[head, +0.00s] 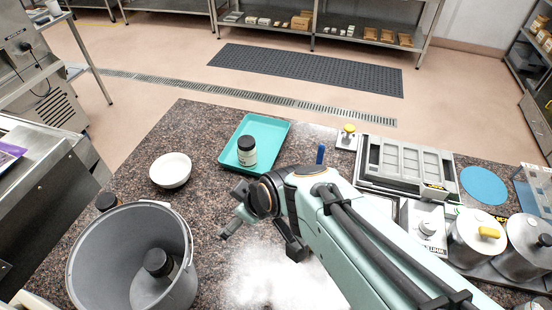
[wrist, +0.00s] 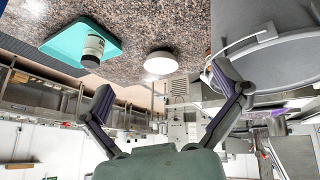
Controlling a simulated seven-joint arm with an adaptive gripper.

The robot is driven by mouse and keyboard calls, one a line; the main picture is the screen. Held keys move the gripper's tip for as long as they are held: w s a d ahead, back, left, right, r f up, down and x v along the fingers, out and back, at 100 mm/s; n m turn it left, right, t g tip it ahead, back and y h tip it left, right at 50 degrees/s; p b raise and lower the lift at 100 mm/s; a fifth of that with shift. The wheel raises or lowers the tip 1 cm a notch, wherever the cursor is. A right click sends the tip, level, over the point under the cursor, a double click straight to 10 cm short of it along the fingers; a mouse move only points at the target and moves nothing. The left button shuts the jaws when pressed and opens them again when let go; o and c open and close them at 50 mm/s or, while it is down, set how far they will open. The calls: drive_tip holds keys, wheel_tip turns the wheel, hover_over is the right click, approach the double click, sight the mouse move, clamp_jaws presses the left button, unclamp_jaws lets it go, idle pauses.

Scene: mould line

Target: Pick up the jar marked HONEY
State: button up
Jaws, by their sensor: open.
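A dark-lidded jar with a pale label (head: 247,151) stands upright on the teal tray (head: 275,131); it also shows in the wrist view (wrist: 93,46). A second dark-lidded jar (head: 158,263) is inside the grey bucket (head: 84,262). A third dark lid (head: 107,202) shows just behind the bucket, its body mostly hidden. I cannot read any label, so I cannot tell which jar is marked HONEY. My gripper (head: 258,240) is open and empty above the counter, nearer the front than the tray; its spread fingers show in the wrist view (wrist: 165,100).
A white bowl (head: 171,171) stands left of the tray. White powder (head: 275,280) lies on the counter below my arm.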

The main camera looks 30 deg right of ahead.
drive_tip(key=w+d+f+m+h, duration=0.1)
drive_tip(key=w+d+f+m, duration=0.15)
drive_tip(key=d+f, duration=0.45)
drive_tip(key=s+d+f+m, duration=0.1)
drive_tip(key=d+f, duration=0.1)
drive_tip(key=s+d+f+m+g, duration=0.1)
drive_tip(key=s+d+f, duration=0.1)
drive_tip(key=d, duration=0.1)
drive_tip(key=s+d+f+m, duration=0.1)
drive_tip(key=s+d+f, duration=0.1)
drive_tip(key=d, duration=0.1)
drive_tip(key=shift+s+d+f+m+g+h, duration=0.2)
drive_tip(key=shift+s+d+m+g+h, duration=0.1)
drive_tip(key=shift+m+g, duration=0.1)
drive_tip(key=shift+x, duration=3.25)
drive_tip(key=shift+w, duration=0.1)
drive_tip(key=c, duration=1.3)
